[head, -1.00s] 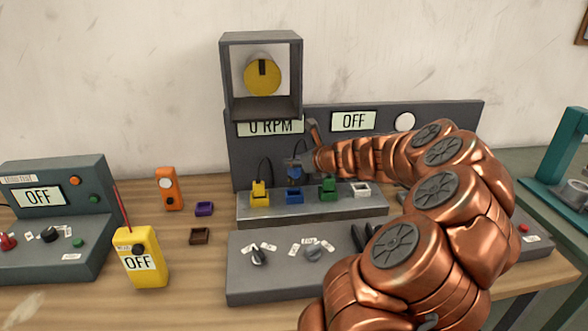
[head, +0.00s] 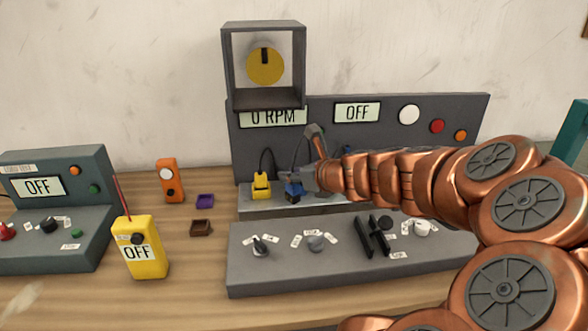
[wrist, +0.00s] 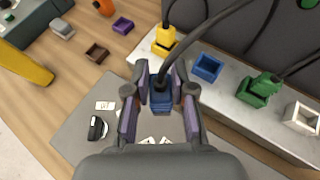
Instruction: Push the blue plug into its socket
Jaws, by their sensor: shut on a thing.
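My gripper (head: 303,182) is shut on the blue plug (head: 293,191), with its black cable running up. In the wrist view the blue plug (wrist: 161,98) sits between my two fingers (wrist: 161,85). The empty blue socket (wrist: 207,67) stands on the light ledge, up and to the right of the held plug. The plug is apart from the socket and appears off the ledge's near edge. In the head view the blue socket cannot be made out behind the plug and gripper.
A yellow plug (wrist: 165,41) and a green plug (wrist: 262,86) sit on the ledge on either side of the blue socket. An empty white socket (wrist: 301,117) is at the right. The grey control panel (head: 270,280) with knobs lies in front.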

